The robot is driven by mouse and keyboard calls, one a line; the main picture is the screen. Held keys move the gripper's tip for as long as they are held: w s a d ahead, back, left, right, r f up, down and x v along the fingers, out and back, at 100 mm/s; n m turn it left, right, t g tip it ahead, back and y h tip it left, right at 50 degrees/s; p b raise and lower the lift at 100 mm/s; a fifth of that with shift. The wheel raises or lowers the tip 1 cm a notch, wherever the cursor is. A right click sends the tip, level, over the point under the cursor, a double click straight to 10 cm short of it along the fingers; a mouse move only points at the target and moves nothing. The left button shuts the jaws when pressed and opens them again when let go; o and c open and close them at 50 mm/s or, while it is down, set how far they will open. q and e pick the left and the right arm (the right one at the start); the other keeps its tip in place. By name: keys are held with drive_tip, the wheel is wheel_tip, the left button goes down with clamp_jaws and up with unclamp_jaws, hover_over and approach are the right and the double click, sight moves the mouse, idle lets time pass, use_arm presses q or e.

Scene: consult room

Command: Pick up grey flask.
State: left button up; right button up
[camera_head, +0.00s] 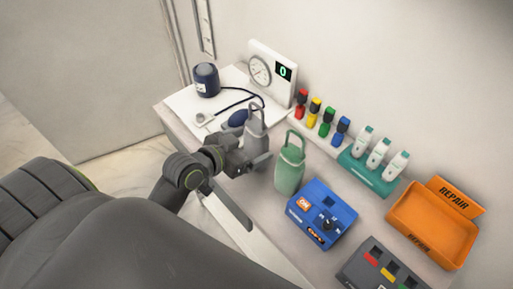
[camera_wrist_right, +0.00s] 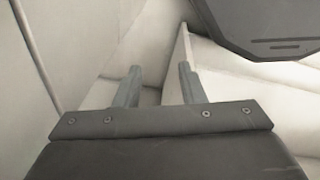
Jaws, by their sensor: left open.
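The grey flask (camera_head: 255,121) stands upright on the table in the head view, with a loop handle on top. My left gripper (camera_head: 251,158) is open at the flask's lower body, on the near side, and hides its lower part. I cannot tell whether the flask is fully between the fingers or touched by them. My right gripper (camera_wrist_right: 157,88) shows in the right wrist view with its two fingers apart and nothing between them. The right gripper is not seen in the head view.
A green flask (camera_head: 289,167) stands close to the right of the grey one. A blue box (camera_head: 322,213), orange tray (camera_head: 424,222) and teal rack (camera_head: 370,172) are further right. A blood pressure gauge (camera_head: 270,72) and dark blue canister (camera_head: 206,80) stand behind.

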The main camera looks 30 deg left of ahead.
use_arm(q)
drive_tip(key=x, duration=0.1)
drive_tip(key=p+x, duration=0.1)
drive_tip(key=x, duration=0.2)
drive_tip(key=shift+w+a+f+p, duration=0.2)
drive_tip(key=shift+w+f+p, duration=0.1)
drive_tip(key=shift+w, duration=0.1)
drive_tip(key=shift+w+d+f, duration=0.1)
drive_tip(key=shift+w+f, duration=0.05)
drive_tip(key=shift+w, duration=0.05)
drive_tip(key=c, duration=1.2)
